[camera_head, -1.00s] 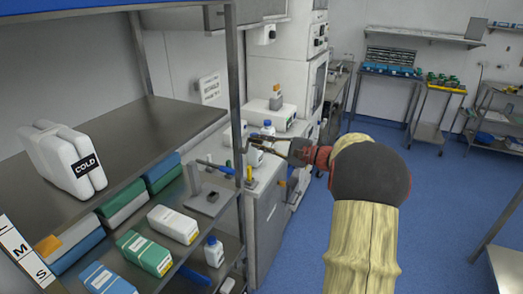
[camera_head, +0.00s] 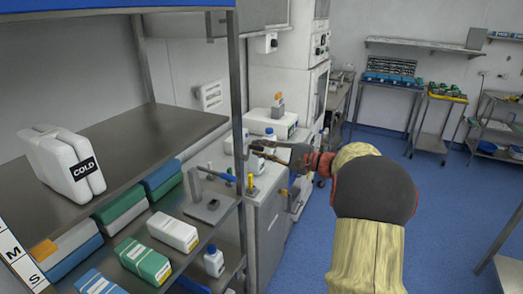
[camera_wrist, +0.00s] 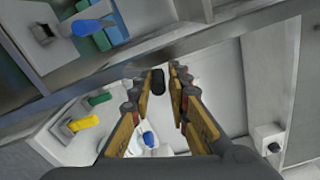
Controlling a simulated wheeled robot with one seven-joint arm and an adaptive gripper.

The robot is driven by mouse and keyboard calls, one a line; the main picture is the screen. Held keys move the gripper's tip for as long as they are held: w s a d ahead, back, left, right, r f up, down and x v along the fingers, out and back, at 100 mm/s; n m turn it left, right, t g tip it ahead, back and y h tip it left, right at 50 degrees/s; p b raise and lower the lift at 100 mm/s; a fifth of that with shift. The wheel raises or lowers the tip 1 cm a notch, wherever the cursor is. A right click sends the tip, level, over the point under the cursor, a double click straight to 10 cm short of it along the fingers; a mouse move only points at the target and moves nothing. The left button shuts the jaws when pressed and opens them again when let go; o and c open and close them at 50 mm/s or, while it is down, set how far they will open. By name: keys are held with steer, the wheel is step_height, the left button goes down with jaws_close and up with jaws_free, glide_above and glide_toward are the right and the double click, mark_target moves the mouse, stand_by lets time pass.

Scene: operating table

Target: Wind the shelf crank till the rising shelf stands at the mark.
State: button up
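The rising shelf (camera_head: 120,135) is a grey board on the left, with a white box marked COLD (camera_head: 70,160) on it. A white scale strip with letters M and S (camera_head: 18,258) stands at its near left end; its top is cut off. My gripper (camera_head: 254,149) is beside the rack's right post in the head view. In the wrist view, a black knob (camera_wrist: 158,80), seemingly the crank handle, lies between the fingertips of my gripper (camera_wrist: 160,78). The fingers are apart, with a narrow gap visible around the knob. The crank arm is hard to make out.
The rack post (camera_head: 239,130) stands close by my gripper. A blue-handled lever (camera_head: 216,173) and a yellow handle (camera_head: 250,183) are below. Several boxes and a small white bottle (camera_head: 213,260) fill the lower shelves. A blue floor (camera_head: 300,265) lies open to the right.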

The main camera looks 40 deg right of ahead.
steer(key=o, duration=0.3)
steer(key=shift+f, duration=0.1)
steer(key=v, duration=1.2)
